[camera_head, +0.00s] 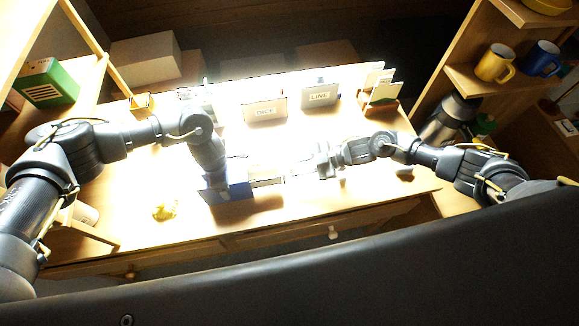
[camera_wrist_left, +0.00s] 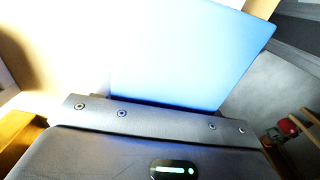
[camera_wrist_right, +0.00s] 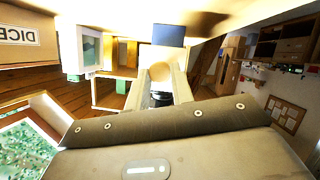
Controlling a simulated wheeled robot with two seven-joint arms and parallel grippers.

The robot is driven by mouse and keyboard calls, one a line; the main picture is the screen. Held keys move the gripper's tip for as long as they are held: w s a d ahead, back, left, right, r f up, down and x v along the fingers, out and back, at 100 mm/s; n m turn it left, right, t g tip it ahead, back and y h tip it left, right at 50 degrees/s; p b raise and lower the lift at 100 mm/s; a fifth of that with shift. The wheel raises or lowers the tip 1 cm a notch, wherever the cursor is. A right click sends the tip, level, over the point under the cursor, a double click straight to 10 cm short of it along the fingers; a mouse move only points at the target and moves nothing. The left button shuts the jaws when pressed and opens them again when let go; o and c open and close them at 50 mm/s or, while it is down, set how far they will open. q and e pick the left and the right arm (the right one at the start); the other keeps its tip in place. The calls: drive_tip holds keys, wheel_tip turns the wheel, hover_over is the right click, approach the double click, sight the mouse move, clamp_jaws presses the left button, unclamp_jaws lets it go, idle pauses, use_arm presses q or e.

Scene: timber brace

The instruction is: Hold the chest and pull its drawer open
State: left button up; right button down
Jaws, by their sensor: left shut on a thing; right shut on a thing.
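The small blue chest (camera_head: 240,188) stands on the bright tabletop. My left gripper (camera_head: 217,184) is shut on the chest from above; its blue panel fills much of the left wrist view (camera_wrist_left: 190,55). A pale drawer part (camera_head: 268,182) sticks out from the chest's right side; glare hides its outline. My right gripper (camera_head: 318,170) is to the right of the chest, level with the drawer. In the right wrist view its fingers (camera_wrist_right: 162,82) are shut on a pale piece, apparently the drawer's handle. The contact itself is washed out by glare.
A yellow object (camera_head: 165,210) lies left of the chest. Signs reading DICE (camera_head: 265,110) and LINE (camera_head: 320,96) stand behind it. A shelf at the right holds a yellow mug (camera_head: 495,64) and a blue mug (camera_head: 541,58). The front tabletop is mostly clear.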

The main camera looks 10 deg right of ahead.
drive_tip(key=c, duration=1.2)
unclamp_jaws()
drive_tip(key=v, duration=1.2)
use_arm(q)
drive_tip(key=o, duration=1.2)
